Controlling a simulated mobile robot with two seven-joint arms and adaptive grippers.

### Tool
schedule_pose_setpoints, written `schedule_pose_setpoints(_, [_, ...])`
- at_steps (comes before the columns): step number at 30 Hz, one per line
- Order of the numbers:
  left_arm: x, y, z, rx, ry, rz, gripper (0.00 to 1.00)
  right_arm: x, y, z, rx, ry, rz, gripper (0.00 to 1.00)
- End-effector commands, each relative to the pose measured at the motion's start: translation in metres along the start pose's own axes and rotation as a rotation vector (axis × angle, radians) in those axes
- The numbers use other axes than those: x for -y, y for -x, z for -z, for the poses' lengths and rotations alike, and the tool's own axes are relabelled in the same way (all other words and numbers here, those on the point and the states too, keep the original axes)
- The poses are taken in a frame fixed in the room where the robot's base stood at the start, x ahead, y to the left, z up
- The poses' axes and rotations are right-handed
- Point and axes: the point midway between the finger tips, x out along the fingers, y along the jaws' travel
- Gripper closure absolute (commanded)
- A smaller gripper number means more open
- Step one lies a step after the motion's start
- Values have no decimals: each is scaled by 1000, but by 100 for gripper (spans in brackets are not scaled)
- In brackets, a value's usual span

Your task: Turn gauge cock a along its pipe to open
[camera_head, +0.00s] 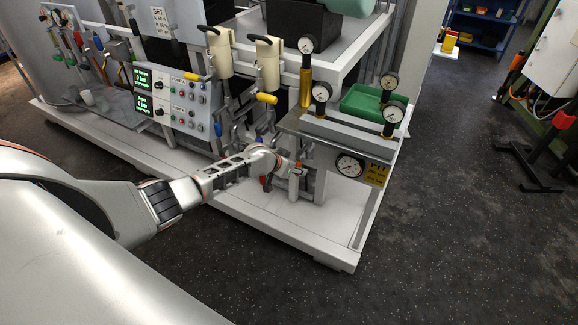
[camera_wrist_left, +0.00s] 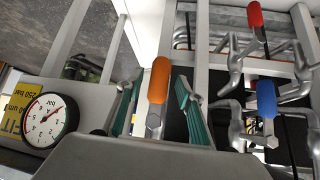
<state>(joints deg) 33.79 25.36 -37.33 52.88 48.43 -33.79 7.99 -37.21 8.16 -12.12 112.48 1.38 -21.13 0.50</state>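An orange-handled cock, which I take for gauge cock a, stands upright in the middle of the left wrist view (camera_wrist_left: 159,80). Its metal stem shows below the handle. My left gripper (camera_wrist_left: 157,100) is open, with one teal-padded finger on each side of the orange handle and visible gaps between. In the head view my left gripper (camera_head: 288,166) is at the low pipework beside the dial gauge (camera_head: 348,166), and it partly hides the cock. That gauge also shows in the left wrist view (camera_wrist_left: 47,120). I cannot tell the pipe's direction. My right gripper is not in view.
A red handle (camera_wrist_left: 254,14) and a blue handle (camera_wrist_left: 266,97) stand on pipes close by. A metal shelf (camera_head: 325,128) with small gauges and a green tray (camera_head: 362,101) overhangs the area. A yellow placard (camera_head: 377,174) hangs beside the gauge.

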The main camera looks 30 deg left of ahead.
Motion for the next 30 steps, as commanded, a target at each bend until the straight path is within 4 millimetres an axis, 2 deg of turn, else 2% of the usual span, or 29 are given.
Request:
schedule_pose_setpoints(8, [1,27,-1,-1,-3,0,63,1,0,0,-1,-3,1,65])
schedule_pose_setpoints(24, [1,100,0,-1,-4,2,63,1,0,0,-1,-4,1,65])
schedule_pose_setpoints(30, [1,114,0,-1,-2,2,63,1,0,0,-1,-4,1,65])
